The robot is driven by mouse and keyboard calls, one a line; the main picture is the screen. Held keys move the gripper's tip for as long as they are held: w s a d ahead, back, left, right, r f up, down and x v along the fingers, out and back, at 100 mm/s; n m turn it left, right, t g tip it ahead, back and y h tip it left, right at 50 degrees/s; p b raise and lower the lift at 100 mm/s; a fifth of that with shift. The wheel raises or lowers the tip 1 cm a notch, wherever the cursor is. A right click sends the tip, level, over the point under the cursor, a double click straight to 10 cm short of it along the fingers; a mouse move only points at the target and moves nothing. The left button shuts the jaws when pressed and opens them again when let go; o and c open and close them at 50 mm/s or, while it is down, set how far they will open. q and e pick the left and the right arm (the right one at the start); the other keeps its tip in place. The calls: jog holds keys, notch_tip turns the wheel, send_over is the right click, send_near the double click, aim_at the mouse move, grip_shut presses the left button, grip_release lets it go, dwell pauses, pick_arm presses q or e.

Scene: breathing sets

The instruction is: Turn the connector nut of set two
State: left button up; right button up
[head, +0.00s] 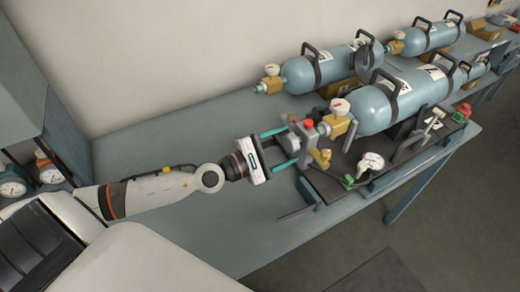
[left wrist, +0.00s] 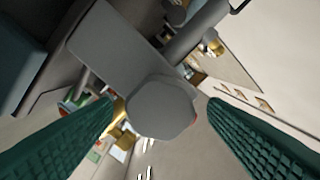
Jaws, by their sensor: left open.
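The large blue cylinder (head: 385,106) lies on a dark board on the bench, with a brass valve (head: 338,122) at its left end. A label on it seems to carry a number, too small to read surely. A grey connector nut (head: 294,143) stands left of the valve; in the left wrist view it is a grey, many-sided face (left wrist: 163,108) near the middle. My left gripper (head: 287,147) is open. Its two green fingers lie on either side of the nut, with gaps showing in the wrist view (left wrist: 160,112). My right gripper is not in view.
A gauge (head: 370,163) and hose stand at the front of the dark board (head: 345,192). Further blue cylinders (head: 325,70) lie behind, towards the wall. The bench (head: 185,130) is clear at left. Other gauges (head: 14,187) sit at the far left.

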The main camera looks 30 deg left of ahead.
pick_arm(q)
jog(key=b+v, duration=0.4)
jog(key=v, duration=0.6)
jog(key=shift+w, duration=0.1)
dwell(0.3)
